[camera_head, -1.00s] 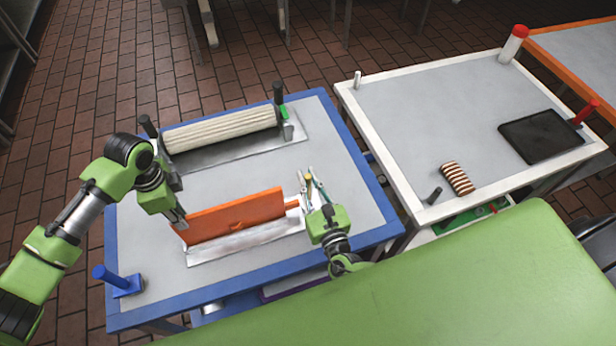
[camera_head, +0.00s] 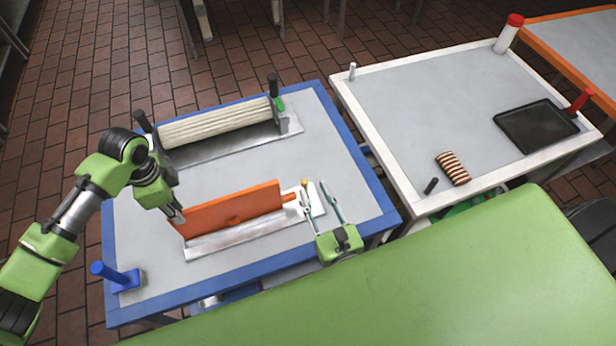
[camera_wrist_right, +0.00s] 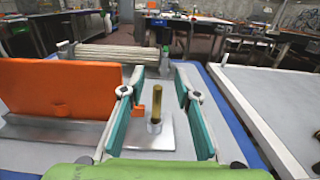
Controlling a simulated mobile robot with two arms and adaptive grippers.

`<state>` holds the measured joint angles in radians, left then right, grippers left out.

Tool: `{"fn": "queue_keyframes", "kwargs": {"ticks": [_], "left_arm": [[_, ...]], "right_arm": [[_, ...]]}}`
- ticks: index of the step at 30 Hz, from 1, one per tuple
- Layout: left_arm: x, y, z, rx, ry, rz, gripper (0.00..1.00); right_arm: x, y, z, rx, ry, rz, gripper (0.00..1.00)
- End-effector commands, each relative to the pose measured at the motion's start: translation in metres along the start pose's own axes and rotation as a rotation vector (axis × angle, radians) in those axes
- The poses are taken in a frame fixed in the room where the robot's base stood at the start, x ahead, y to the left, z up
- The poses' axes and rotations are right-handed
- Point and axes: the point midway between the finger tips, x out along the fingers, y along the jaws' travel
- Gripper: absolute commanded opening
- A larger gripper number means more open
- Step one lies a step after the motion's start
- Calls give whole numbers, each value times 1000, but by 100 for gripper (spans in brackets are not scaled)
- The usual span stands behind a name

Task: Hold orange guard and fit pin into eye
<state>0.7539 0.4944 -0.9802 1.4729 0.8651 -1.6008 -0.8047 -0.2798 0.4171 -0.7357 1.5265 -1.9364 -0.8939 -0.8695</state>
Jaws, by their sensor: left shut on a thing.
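The orange guard (camera_head: 232,210) stands upright along a metal base plate (camera_head: 240,236) on the blue-edged table. My left gripper (camera_head: 178,217) is shut on the guard's left end. The brass pin (camera_wrist_right: 156,104) stands upright at the plate's right end, close to the guard's small orange tab (camera_wrist_right: 138,111). The pin's top also shows in the head view (camera_head: 304,183). My right gripper (camera_head: 314,190) is open and empty in front of the pin, one finger on each side in the right wrist view (camera_wrist_right: 157,92). I cannot tell whether the pin's lower end is in an eye.
A ribbed cream roller (camera_head: 215,124) lies at the back of the table. A white-edged table to the right holds a dark tray (camera_head: 535,130) and a striped roll (camera_head: 453,168). A green surface (camera_head: 430,265) fills the foreground.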

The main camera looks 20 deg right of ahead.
Motion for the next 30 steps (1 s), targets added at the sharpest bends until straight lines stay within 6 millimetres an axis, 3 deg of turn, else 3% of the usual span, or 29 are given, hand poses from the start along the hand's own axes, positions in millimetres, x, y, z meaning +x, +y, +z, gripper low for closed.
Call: {"fn": "queue_keyframes", "kwargs": {"ticks": [3,7,21,22,24,30], "left_arm": [[0,0,0,0,0,1,0],[0,0,0,0,0,1,0],[0,0,0,1,0,1,0],[0,0,0,1,0,1,28],[0,0,0,1,0,1,43],[0,0,0,1,0,1,43]], "right_arm": [[-21,0,0,0,1,2,30],[-34,0,0,0,-1,0,30],[-39,0,1,1,-1,1,30],[-39,0,1,1,-1,1,30],[-39,0,1,1,-1,1,30],[-39,0,1,1,-1,1,30]]}}
